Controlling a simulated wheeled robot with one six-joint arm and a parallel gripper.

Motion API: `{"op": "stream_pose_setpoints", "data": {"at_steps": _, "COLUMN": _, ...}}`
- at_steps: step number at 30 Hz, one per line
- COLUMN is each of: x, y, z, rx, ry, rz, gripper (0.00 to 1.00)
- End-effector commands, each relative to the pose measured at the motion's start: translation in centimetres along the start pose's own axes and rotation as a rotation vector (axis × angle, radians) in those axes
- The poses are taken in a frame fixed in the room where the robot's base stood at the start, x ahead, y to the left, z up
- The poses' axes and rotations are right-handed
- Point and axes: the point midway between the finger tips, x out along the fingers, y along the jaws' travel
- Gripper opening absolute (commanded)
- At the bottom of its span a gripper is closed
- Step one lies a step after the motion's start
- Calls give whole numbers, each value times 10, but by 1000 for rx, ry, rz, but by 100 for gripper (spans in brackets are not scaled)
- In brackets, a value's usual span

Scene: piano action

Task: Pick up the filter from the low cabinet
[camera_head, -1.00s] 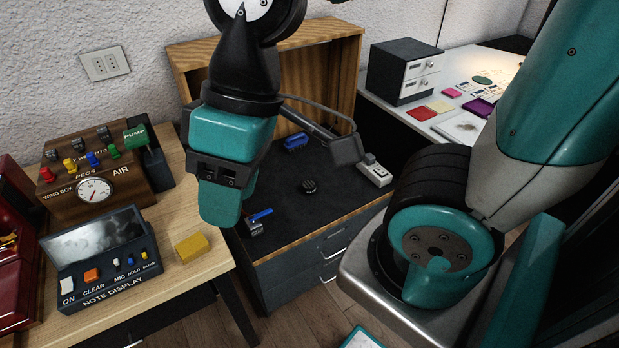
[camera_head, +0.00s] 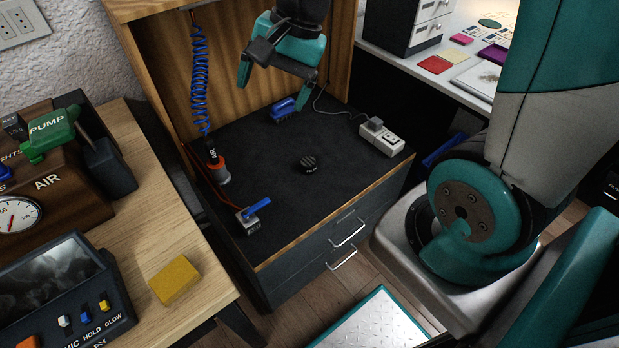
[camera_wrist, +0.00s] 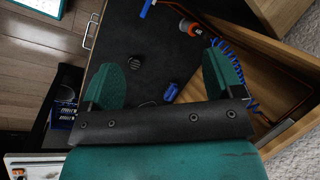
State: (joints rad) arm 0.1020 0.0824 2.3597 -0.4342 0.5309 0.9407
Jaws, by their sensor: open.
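The low cabinet (camera_head: 262,160) has a dark top, a wooden back and two drawers with handles. A small round black ribbed piece, which looks like the filter (camera_head: 309,164), lies near the middle of its top. It also shows left of centre in the wrist view (camera_wrist: 135,63). My gripper (camera_head: 275,88) is open and empty, above the back of the cabinet top, behind the filter in the head view. In the wrist view its two teal fingers (camera_wrist: 165,78) are spread wide, with the filter beyond and nearer the left finger.
A blue object (camera_head: 283,108) lies at the back of the top, a white power strip (camera_head: 382,140) at right. A blue-handled valve (camera_head: 250,215) and a coiled blue hose (camera_head: 199,80) with a black-and-orange fitting (camera_head: 216,163) are at left. A wooden desk (camera_head: 150,230) adjoins the left.

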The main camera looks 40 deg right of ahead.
Motion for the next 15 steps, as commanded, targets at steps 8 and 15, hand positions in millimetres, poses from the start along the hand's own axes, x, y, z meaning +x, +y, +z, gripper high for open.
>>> {"op": "stream_pose_setpoints", "data": {"at_steps": 8, "x": 133, "y": 104, "z": -176, "rx": 1205, "ry": 103, "rz": -110, "gripper": 86}}
{"op": "stream_pose_setpoints", "data": {"at_steps": 15, "x": 168, "y": 153, "z": -227, "rx": 1646, "ry": 124, "rz": -182, "gripper": 86}}
